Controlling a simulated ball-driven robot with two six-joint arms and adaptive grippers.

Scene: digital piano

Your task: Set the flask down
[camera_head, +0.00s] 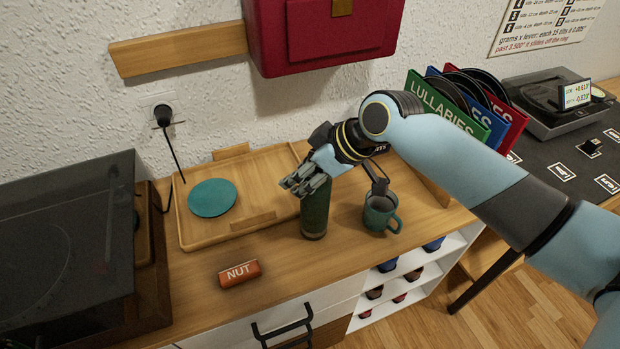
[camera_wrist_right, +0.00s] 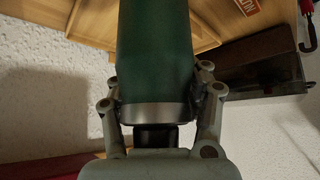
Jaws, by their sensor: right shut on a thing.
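A dark green flask (camera_head: 314,212) stands upright at the front of the wooden sideboard, just right of the wooden tray (camera_head: 188,232). Its base looks at or very near the sideboard top; I cannot tell if it touches. My right gripper (camera_head: 307,182) is closed around the flask's upper end and hides its top. In the right wrist view the flask (camera_wrist_right: 156,50) fills the middle, with the fingers on both sides of its grey metal band. My left gripper is in neither view.
A teal mug (camera_head: 380,213) stands close to the right of the flask. A teal round disc (camera_head: 212,198) lies on the tray. An orange NUT bar (camera_head: 239,273) lies at the front left. A turntable (camera_head: 70,230) stands at the left. Records (camera_head: 450,105) stand behind my right arm.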

